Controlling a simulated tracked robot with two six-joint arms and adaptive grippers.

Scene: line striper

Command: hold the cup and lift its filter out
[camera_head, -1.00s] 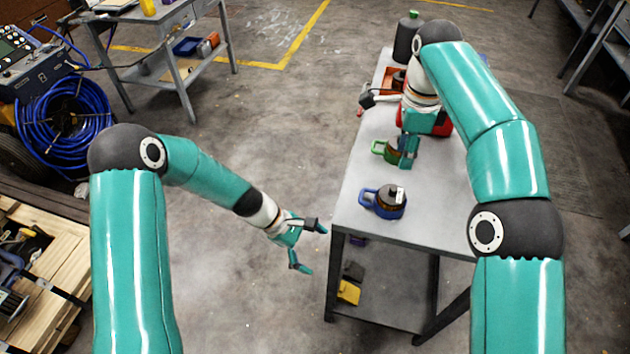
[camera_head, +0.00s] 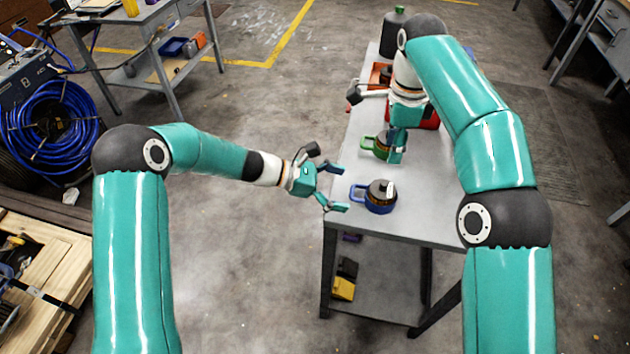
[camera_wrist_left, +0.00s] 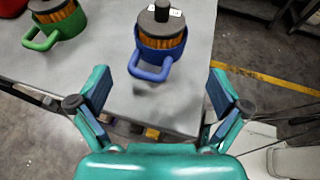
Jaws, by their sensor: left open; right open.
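A blue cup (camera_head: 380,208) with a side handle stands upright near the grey table's close end. A filter (camera_head: 380,188) with a dark cap sits in it; its orange pleated side shows in the left wrist view (camera_wrist_left: 161,42). My left gripper (camera_head: 342,188) is open and empty, just off the table's left edge, facing the blue cup's handle (camera_wrist_left: 156,73) but apart from it. A green cup (camera_head: 369,143) with a similar filter stands farther back. My right gripper (camera_head: 397,150) is open beside the green cup and partly covers it; whether they touch is unclear.
The grey table (camera_head: 427,222) also carries a red object (camera_head: 429,121), an orange tray (camera_head: 378,78) and a dark bottle (camera_head: 392,36) farther back. A yellow item (camera_head: 344,288) lies on its lower shelf.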

